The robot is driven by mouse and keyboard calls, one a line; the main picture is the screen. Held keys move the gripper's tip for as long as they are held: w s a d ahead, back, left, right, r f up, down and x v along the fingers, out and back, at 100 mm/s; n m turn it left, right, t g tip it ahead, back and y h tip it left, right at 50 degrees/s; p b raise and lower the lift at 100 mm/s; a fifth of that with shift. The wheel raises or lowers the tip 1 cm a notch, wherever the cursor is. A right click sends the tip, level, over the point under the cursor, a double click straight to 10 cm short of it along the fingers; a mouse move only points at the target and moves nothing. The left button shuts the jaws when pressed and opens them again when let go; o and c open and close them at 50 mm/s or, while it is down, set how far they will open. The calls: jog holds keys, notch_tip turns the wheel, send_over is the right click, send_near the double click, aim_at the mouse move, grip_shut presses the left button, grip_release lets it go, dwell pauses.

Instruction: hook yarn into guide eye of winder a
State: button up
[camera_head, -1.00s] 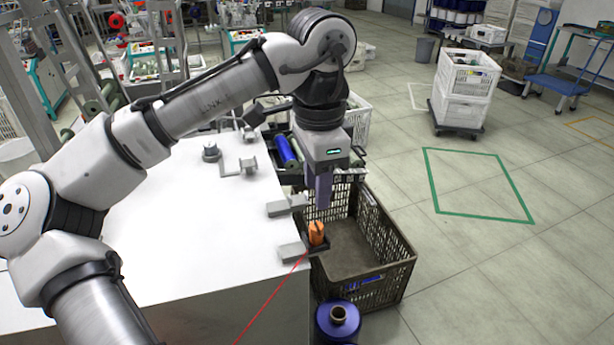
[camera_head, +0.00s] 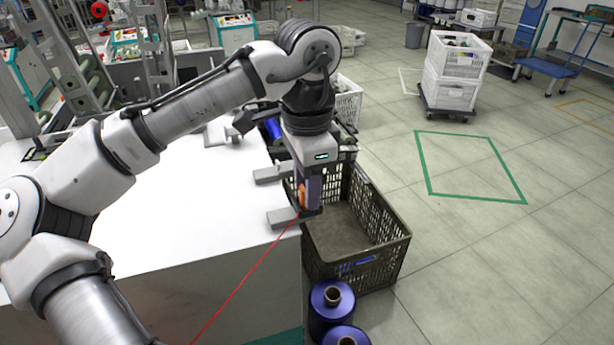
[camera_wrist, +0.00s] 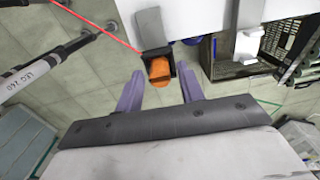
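An orange piece (camera_head: 302,196) stands in a small dark holder (camera_head: 312,211) on a grey bracket (camera_head: 281,218) at the white table's right edge. Red yarn (camera_head: 240,283) runs from it down to the lower left. My gripper (camera_head: 309,205) points down at the orange piece. In the wrist view the two purple fingers of my gripper (camera_wrist: 159,80) are open, one on each side of the orange piece (camera_wrist: 160,70), with no visible grip on it. I cannot make out a guide eye or which unit is winder a.
A second grey bracket (camera_head: 270,175) sits farther back on the table edge (camera_head: 190,205). A dark crate (camera_head: 398,244) stands right of the table, with blue-purple yarn cones (camera_head: 322,307) in front. Open floor lies further right.

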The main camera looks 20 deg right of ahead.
jog(key=shift+c, duration=0.2)
jog(key=c, duration=0.7)
notch_tip(320, 180, up, 5)
jog(key=p, duration=0.5)
jog(key=shift+f, duration=0.15)
jog(key=shift+c, duration=0.3)
jog(key=shift+f, duration=0.1)
